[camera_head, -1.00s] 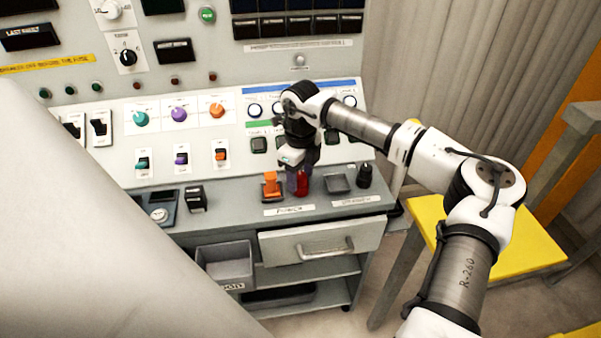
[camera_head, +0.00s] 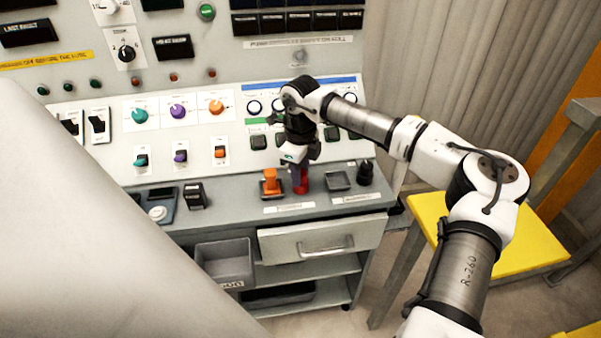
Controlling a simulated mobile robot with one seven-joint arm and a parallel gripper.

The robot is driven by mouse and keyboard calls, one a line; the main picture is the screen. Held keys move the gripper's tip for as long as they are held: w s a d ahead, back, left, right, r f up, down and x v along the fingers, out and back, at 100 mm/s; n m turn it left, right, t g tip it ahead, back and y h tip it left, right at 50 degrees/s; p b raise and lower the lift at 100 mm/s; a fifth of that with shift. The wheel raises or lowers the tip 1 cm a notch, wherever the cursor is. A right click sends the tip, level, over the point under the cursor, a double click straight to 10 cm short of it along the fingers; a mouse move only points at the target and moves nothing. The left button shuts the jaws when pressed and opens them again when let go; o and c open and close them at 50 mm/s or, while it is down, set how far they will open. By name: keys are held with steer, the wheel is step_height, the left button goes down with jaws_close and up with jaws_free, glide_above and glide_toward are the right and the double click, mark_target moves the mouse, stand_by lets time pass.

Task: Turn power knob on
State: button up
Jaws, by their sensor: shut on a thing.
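A red knob-like piece (camera_head: 300,184) stands on the front ledge of the console, just right of an orange switch-like piece (camera_head: 270,183). My gripper (camera_head: 298,168) points down over the red piece and is shut on it. The fingers and wrist hide its upper part. A white label (camera_head: 289,207) lies on the ledge in front of these two pieces; its print is too blurred to read. I cannot tell from the view whether the red piece is the power knob or how far it is turned.
A small grey tray (camera_head: 338,181) and a black knob (camera_head: 366,172) sit right of my gripper. Teal (camera_head: 140,115), purple (camera_head: 178,111) and orange (camera_head: 217,106) dials are on the panel behind. A drawer (camera_head: 322,238) is below the ledge, and a yellow table (camera_head: 500,235) stands at right.

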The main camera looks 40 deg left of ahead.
steer(key=n+b, duration=0.1)
steer(key=n, duration=0.3)
steer(key=shift+f+b, duration=0.1)
steer(key=shift+b, duration=0.25)
steer(key=n, duration=0.4)
steer(key=shift+b, duration=0.35)
steer(key=n, duration=0.4)
steer(key=shift+n, duration=1.9)
steer(key=o, duration=1)
steer(key=shift+n, duration=0.3)
step_height(320, 180, up, 14)
steer(key=shift+r+b, duration=0.1)
steer(key=shift+b, duration=0.6)
